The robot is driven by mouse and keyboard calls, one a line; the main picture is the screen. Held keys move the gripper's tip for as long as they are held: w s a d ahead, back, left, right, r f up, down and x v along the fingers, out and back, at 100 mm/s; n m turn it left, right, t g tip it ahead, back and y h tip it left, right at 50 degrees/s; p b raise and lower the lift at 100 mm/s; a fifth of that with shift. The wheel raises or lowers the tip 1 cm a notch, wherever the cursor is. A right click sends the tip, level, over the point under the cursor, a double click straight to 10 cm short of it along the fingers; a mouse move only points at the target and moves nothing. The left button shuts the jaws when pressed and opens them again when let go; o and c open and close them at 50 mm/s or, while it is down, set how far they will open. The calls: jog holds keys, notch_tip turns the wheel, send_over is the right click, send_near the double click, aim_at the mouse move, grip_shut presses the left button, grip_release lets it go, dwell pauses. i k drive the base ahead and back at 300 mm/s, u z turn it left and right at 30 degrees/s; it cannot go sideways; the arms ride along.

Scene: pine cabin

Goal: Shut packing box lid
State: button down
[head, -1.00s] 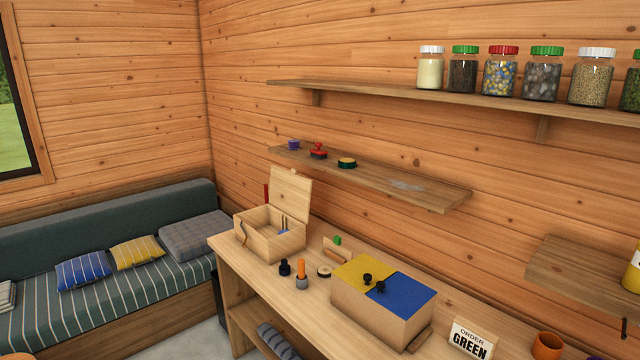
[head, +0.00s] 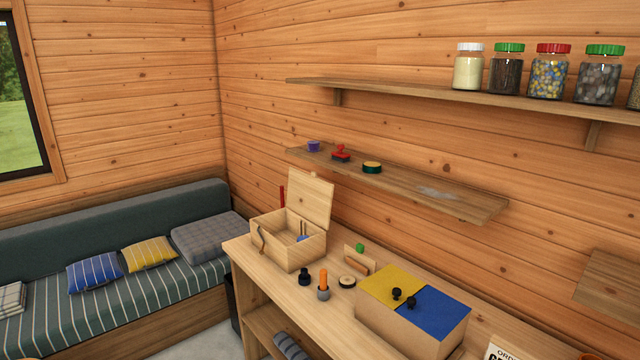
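The packing box (head: 292,253) is a pale wooden box at the far left end of the workbench. Its lid (head: 309,196) stands open, raised at the back and leaning slightly. Something blue and thin upright pieces show inside the box, too small to tell clearly. My gripper is not in the head view.
On the workbench (head: 290,305) stand a black stamp-like item (head: 304,277), an orange-handled tool (head: 323,284), a round disc (head: 347,282) and a box with yellow and blue lids (head: 400,325). Shelves with jars (head: 468,67) and small items (head: 341,153) hang above. A bench seat (head: 150,280) is left.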

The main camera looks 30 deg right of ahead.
aim_at(310, 197)
jog(key=z, duration=0.25)
jog(key=i, duration=1.45)
jog(key=z, duration=0.05)
